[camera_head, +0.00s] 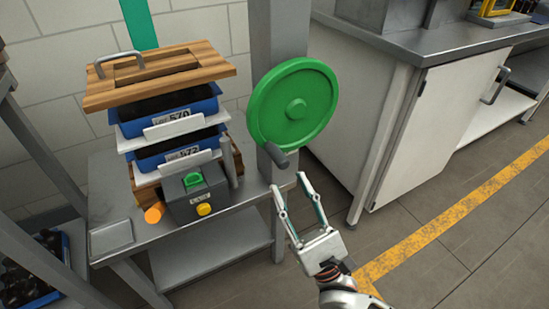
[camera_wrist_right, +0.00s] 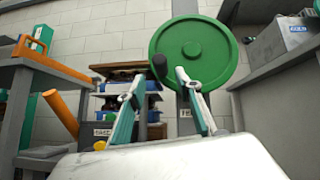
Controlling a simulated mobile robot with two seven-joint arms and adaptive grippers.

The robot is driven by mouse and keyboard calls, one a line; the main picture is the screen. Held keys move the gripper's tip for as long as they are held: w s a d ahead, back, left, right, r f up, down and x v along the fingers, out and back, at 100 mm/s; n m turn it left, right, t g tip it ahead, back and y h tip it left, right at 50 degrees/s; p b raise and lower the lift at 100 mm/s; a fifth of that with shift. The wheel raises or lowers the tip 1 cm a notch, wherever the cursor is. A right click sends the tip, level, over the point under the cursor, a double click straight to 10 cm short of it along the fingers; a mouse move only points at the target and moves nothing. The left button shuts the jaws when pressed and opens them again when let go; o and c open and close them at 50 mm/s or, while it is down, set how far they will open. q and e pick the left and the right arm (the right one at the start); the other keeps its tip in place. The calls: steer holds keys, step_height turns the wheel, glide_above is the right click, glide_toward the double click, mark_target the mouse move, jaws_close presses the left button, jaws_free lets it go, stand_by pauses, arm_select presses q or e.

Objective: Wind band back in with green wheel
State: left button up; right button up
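The green wheel (camera_head: 293,104) is mounted upright on a grey post. Its dark grey crank handle (camera_head: 277,155) sticks out near the bottom of the rim. The wheel also shows in the right wrist view (camera_wrist_right: 194,52), with the handle (camera_wrist_right: 159,67) at its left edge. A green vertical strip (camera_head: 139,24), perhaps the band, runs up at the wall behind the stack. My right gripper (camera_head: 288,182) is open and empty, its fingertips just below and in front of the handle, apparently apart from it. In the wrist view the handle appears between the fingertips. My left gripper is not in view.
A metal table (camera_head: 245,194) bears blue trays (camera_head: 168,110) of bottles under a wooden lid (camera_head: 160,73), and a dark control box (camera_head: 197,198) with green and yellow buttons. An orange cylinder (camera_head: 154,213) lies beside it. A white cabinet (camera_head: 435,128) stands right; the floor between is free.

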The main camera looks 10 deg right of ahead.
mark_target(277, 156)
steer(key=shift+x, duration=4)
steer(key=shift+d+r, duration=0.1)
steer(key=shift+d, duration=0.05)
jaws_close()
